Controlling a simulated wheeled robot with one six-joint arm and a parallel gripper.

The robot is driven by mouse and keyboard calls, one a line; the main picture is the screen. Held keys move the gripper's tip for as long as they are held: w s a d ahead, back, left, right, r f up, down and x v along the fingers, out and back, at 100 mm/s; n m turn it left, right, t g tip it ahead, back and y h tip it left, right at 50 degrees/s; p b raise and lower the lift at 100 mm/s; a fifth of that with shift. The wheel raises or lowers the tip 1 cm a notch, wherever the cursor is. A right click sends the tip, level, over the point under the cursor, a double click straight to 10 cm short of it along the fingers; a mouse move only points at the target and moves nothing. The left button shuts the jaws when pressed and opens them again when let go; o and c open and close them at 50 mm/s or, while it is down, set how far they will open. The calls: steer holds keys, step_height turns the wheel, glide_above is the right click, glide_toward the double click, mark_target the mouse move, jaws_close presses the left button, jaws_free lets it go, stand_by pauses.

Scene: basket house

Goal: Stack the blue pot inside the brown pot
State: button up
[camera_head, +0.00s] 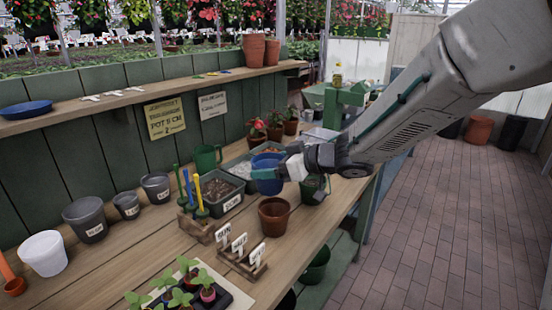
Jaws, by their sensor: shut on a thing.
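The blue pot (266,178) is in the middle of the head camera view, upright or nearly so. My gripper (284,172) reaches in from the right and is shut on the blue pot's right side. The contact itself is partly hidden. The brown pot (273,218) stands upright on the wooden bench, nearer than the blue pot and just below it in the picture. Its open top is clear. I cannot tell exactly how high the blue pot is above the bench.
A soil tray (218,192) and tools in a wooden rack (197,230) stand left of the brown pot. White tags in a block (240,258) stand in front. Grey pots (86,220) line the back left. A seedling tray (190,292) is at the front.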

mark_target(276, 191)
steer(key=shift+f, duration=0.2)
steer(key=shift+w+d+f, duration=0.1)
steer(key=shift+d+f, duration=0.1)
steer(key=shift+f, duration=0.3)
steer(key=shift+w+d+f, duration=0.1)
steer(key=shift+d+f, duration=0.1)
steer(key=shift+f, duration=0.25)
steer(key=shift+s+f, duration=0.1)
steer(key=shift+f, duration=2.7)
steer(key=o, duration=1)
steer(key=shift+c, duration=0.2)
